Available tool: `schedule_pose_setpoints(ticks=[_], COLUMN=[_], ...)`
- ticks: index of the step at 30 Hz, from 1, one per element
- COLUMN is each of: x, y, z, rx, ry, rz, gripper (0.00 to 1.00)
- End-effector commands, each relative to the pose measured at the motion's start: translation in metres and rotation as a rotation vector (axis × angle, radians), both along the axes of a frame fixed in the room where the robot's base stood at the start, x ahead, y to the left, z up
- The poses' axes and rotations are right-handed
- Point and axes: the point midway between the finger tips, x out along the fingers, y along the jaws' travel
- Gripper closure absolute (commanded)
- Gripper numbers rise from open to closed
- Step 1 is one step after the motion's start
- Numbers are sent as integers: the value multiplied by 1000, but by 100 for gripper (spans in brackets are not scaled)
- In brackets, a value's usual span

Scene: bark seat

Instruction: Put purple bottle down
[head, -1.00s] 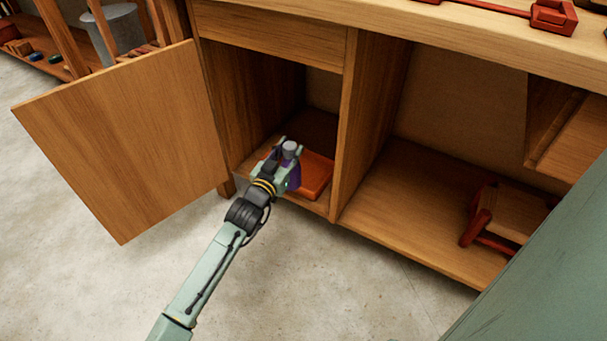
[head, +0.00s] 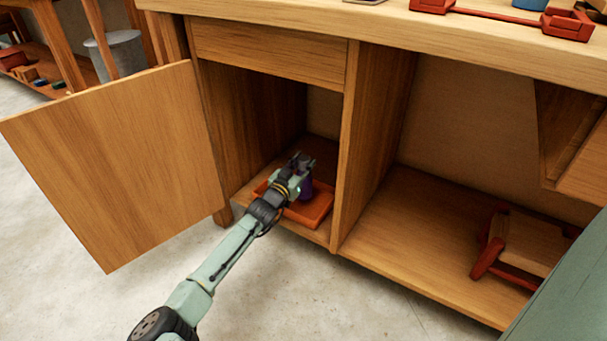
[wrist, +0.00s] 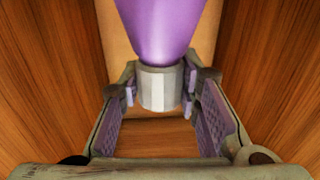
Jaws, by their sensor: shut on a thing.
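The purple bottle (head: 307,189) is in the left cabinet compartment, at the orange-red tray (head: 318,214). The head view shows only part of it, beside and behind my gripper (head: 303,163). I cannot tell whether its base touches the tray. In the wrist view the purple bottle (wrist: 160,28) shows its purple body at the top and its grey cap between the fingers. My gripper (wrist: 160,92) is shut on the bottle at the cap end.
An open wooden door (head: 115,160) stands left of the compartment. A wooden divider (head: 372,140) bounds it on the right. The right compartment holds a red-and-wood object (head: 520,245), with bare shelf beside it. A drawer front (head: 265,45) is above.

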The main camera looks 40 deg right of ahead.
Motion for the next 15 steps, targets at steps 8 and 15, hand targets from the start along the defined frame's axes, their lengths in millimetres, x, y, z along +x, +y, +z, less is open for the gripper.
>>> schedule_pose_setpoints(ticks=[8,15], x=[9,9], y=[-8,-8], z=[-11,-35], rx=[-4,-3], ry=[0,-1], rz=[1,0], gripper=[100,100])
